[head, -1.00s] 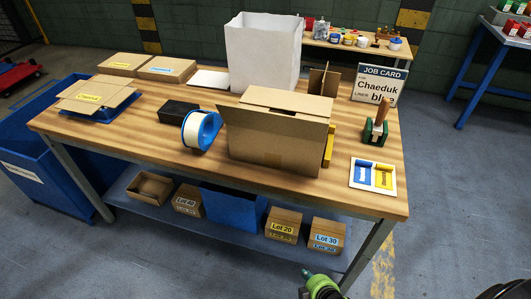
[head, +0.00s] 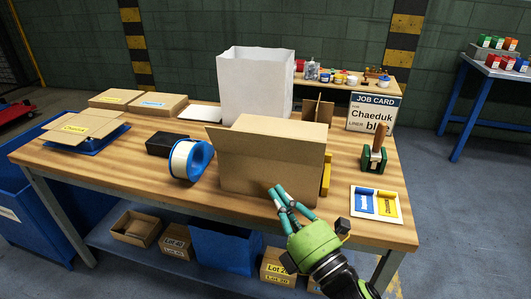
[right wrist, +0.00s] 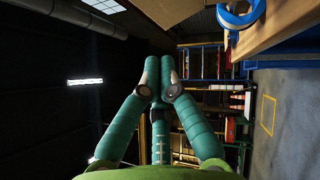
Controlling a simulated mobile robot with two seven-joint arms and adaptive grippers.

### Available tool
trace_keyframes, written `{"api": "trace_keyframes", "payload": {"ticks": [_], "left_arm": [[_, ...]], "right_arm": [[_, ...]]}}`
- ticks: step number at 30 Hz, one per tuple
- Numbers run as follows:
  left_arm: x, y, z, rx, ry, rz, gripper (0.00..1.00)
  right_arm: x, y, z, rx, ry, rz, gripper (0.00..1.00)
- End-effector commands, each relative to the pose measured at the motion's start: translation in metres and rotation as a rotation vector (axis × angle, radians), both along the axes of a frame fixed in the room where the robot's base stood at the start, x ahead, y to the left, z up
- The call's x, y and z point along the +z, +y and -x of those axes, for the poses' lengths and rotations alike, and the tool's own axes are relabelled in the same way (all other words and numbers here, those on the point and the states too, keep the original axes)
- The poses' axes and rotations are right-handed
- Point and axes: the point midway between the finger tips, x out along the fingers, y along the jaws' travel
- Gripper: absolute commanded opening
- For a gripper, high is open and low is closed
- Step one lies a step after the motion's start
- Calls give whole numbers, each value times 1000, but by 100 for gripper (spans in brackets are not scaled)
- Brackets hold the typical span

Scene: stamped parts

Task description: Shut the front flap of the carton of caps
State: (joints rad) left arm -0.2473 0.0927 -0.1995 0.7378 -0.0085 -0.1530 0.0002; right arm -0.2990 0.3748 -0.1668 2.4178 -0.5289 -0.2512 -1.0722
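The brown carton (head: 262,178) stands on the wooden bench, nearest the front edge at its middle. Its front flap (head: 262,144) stands out from the top front edge, tilted toward me. Another flap (head: 280,128) lies across the top behind it, so the caps inside are hidden. My right gripper (head: 277,190) is in front of the carton's front face, low and below the front flap. Its teal fingers are together and empty; in the right wrist view their tips (right wrist: 160,75) meet. A cardboard piece (right wrist: 165,10) shows at that view's top. My left gripper is not in view.
A tape roll (head: 190,160) and a black box (head: 167,144) stand left of the carton. A white bag (head: 256,85) stands behind it. A yellow item (head: 326,175) touches its right side. A green-based stamp (head: 374,158) and a pad tray (head: 376,205) are farther right.

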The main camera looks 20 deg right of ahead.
Motion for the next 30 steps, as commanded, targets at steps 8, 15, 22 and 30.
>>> {"api": "trace_keyframes", "payload": {"ticks": [8,15,22,30], "left_arm": [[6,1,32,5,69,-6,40],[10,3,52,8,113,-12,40],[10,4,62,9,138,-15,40],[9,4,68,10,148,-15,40]], "right_arm": [[19,12,-52,0,-3,-3,0],[31,5,-87,-1,1,1,0],[36,-3,-100,1,3,-2,0],[35,-4,-100,1,3,-3,0]]}}
